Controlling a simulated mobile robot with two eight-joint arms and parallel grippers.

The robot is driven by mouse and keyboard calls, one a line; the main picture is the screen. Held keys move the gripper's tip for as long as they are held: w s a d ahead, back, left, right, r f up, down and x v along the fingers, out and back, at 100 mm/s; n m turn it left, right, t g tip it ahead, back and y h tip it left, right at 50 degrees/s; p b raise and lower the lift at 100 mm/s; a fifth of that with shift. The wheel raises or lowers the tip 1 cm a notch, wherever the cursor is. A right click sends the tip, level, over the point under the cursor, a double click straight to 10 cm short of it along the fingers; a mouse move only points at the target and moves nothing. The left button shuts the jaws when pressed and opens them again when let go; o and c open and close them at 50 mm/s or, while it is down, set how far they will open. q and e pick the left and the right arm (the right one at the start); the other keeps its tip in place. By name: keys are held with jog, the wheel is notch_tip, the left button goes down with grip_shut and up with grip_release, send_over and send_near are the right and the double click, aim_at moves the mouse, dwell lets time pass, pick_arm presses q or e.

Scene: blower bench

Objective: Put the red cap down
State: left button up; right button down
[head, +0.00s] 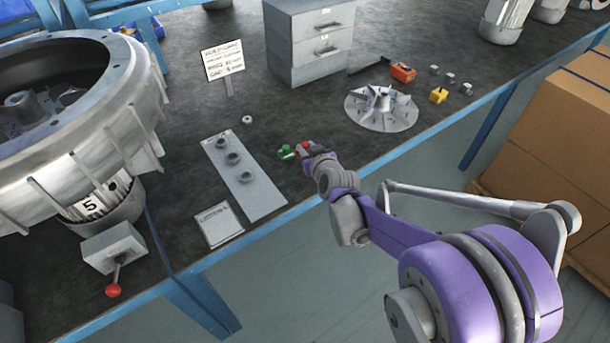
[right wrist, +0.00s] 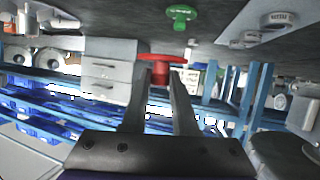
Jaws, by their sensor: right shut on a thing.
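The red cap (head: 303,148) is held at the tip of my right gripper (head: 309,150), over the dark bench top near its front edge. In the right wrist view the red cap (right wrist: 163,57) has a wide round flange, and its stem sits between the two fingers of my right gripper (right wrist: 160,76). A green cap (head: 286,152) is on the bench just left of the red cap; it also shows at the top of the right wrist view (right wrist: 181,14). I cannot tell whether the red cap touches the bench. My left gripper is not in view.
A grey plate with several rings (head: 262,199) and a white card (head: 219,224) lie to the left. A bladed impeller (head: 382,107), an orange block (head: 403,72) and a yellow block (head: 438,95) are to the right. A drawer unit (head: 310,40) stands behind. Bench between is clear.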

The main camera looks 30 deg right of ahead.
aim_at(307, 179)
notch_tip(307, 179, down, 10)
jog(key=shift+r+b, duration=0.2)
jog(key=shift+b, duration=0.9)
jog(key=shift+f, duration=0.15)
jog(key=c, duration=0.7)
grip_release()
